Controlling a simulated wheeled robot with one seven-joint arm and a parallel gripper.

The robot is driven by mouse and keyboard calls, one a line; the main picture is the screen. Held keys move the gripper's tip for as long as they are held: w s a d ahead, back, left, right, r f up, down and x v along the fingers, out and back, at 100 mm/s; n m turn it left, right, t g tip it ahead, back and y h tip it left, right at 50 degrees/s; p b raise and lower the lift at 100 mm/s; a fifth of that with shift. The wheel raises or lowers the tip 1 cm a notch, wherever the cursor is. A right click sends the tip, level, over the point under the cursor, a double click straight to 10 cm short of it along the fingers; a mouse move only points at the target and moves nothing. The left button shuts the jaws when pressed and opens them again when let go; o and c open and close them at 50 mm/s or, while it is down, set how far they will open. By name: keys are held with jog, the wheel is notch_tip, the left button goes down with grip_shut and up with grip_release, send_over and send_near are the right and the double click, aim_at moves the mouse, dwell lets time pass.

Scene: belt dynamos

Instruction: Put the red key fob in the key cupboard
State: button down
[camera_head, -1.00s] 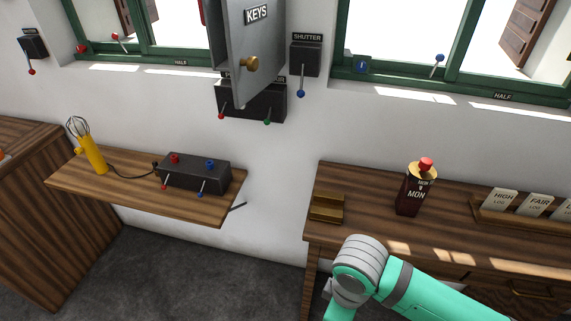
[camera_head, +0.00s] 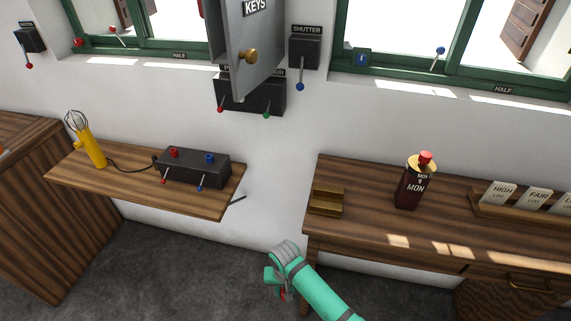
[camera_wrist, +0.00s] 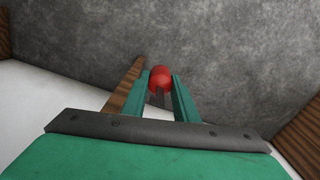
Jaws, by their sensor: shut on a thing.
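The red key fob (camera_wrist: 160,76) shows as a round red end between my gripper's fingertips (camera_wrist: 161,84) in the wrist view. My gripper is shut on it. In the head view my gripper (camera_head: 284,294) is low, over the floor left of the desk's front corner, with a small bit of red at its tip. The key cupboard (camera_head: 250,60) is on the wall at the top centre, well above my gripper. Its grey door, with a KEYS label and a brass knob (camera_head: 248,56), stands swung out. The cupboard's inside is mostly hidden or out of frame.
A wooden shelf (camera_head: 130,190) at left holds a yellow lamp (camera_head: 92,149) and a black switch box (camera_head: 194,167). Lever boxes sit below and beside the cupboard.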

jog(key=w+a+r, duration=0.4)
jog(key=w+r, duration=0.1)
jog(key=w, duration=0.1)
jog(key=s+d+f, duration=0.1)
jog(key=s, duration=0.1)
jog(key=s+d+f, duration=0.1)
jog(key=s+f, duration=0.1)
jog(key=s+d+f, duration=0.1)
jog(key=s+d, duration=0.1)
jog(key=shift+f, duration=0.2)
jog(key=shift+d+f, duration=0.1)
jog(key=shift+d, duration=0.1)
jog(key=shift+s+a, duration=0.1)
jog(key=shift+s, duration=0.1)
dwell(0.7)
dwell(0.5)
